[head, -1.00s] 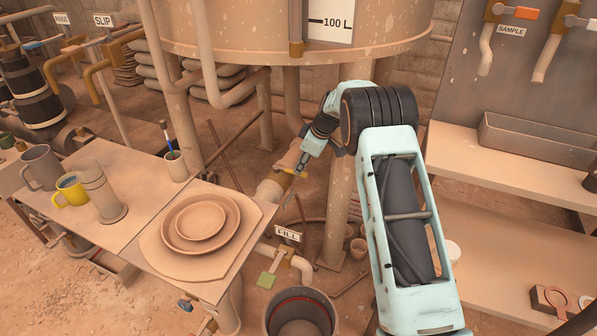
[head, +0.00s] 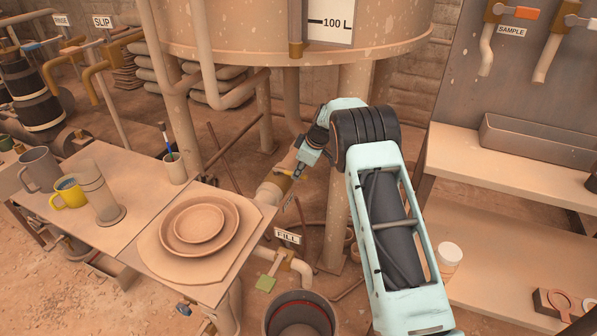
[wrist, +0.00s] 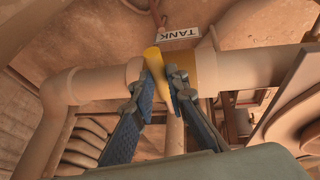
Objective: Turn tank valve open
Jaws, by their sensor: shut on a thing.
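The tank valve's yellow handle (wrist: 154,62) is on the pipe under the tank, with a "TANK" sign (wrist: 178,33) beyond it in the wrist view. My gripper (wrist: 163,75) is shut on the yellow handle, one blue-padded finger on each side. A yellow-brown collar (wrist: 206,70) of the valve sits on the pipe just right of the fingers. In the head view my gripper (head: 289,174) is at the pipe below the tank, left of its leg.
The tank (head: 250,40) hangs above my arm. A table with plates (head: 200,224) and mugs stands at the left. A "FILL" pipe with a green-handled valve (head: 266,283) and a grey bucket (head: 300,318) are below. A bench (head: 500,160) is at the right.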

